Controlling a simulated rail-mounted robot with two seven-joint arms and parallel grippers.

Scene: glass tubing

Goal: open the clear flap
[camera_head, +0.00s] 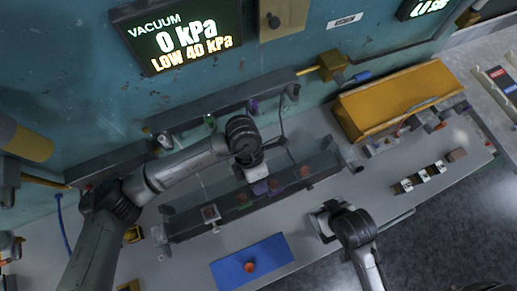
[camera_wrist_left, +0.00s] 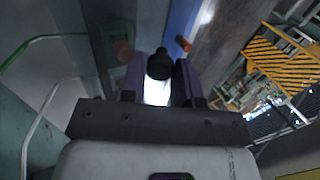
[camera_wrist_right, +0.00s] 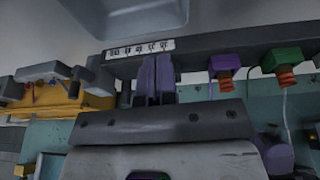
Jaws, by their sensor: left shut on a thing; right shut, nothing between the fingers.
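My left gripper (camera_head: 262,186) is over the long dark grey rack (camera_head: 180,232). In the left wrist view its purple fingers (camera_wrist_left: 158,80) are closed on a black round knob (camera_wrist_left: 158,63) with a bright white part below it. The clear flap is hard to make out. A pale-edged see-through panel (camera_wrist_left: 62,75) at the left of that view may be it; I cannot tell whether the knob belongs to it. My right gripper (camera_head: 322,218) is to the right, in front of the rack. Its fingers (camera_wrist_right: 156,78) are together and empty in the right wrist view.
A blue mat (camera_head: 230,273) with an orange-red knob lies in front. A yellow bin (camera_head: 390,98) stands at the back right, with small dark and white blocks (camera_head: 428,173) before it. A vacuum display (camera_head: 180,38) reads 0 kPa, LOW 40 kPa. Bare bench shows around the mat.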

